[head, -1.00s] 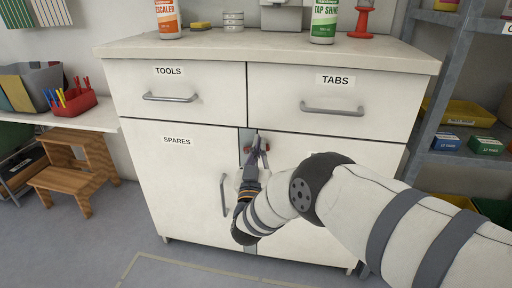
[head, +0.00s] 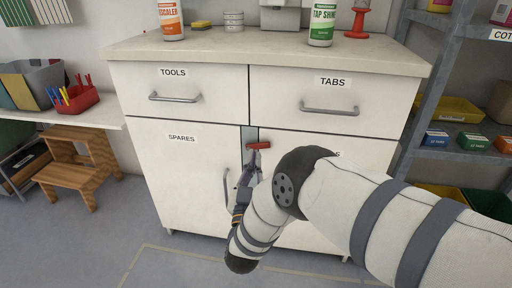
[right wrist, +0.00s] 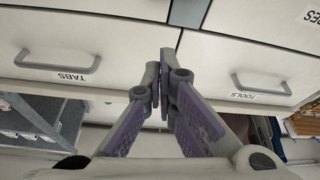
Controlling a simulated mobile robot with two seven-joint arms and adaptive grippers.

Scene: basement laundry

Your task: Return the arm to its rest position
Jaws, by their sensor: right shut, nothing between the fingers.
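My right arm comes in from the right in the head view and reaches across the front of the white cabinet (head: 185,190). My right gripper (head: 256,158) is shut and empty, just below a small red handle (head: 260,145) on the grey strip between the two lower doors. I cannot tell whether the fingertips touch the handle. In the right wrist view, which is upside down, the closed fingers (right wrist: 164,88) point at the cabinet front, with nothing held. My left gripper is not in view. My arm hides much of the right lower door.
Drawers marked TOOLS (head: 180,95) and TABS (head: 335,100) are closed. Bottles, including TAP SHINE (head: 322,24), stand on the countertop (head: 270,52). A wooden step stool (head: 75,165) is at left; a grey shelf unit (head: 465,155) is at right. Open floor (head: 70,245) lies at front left.

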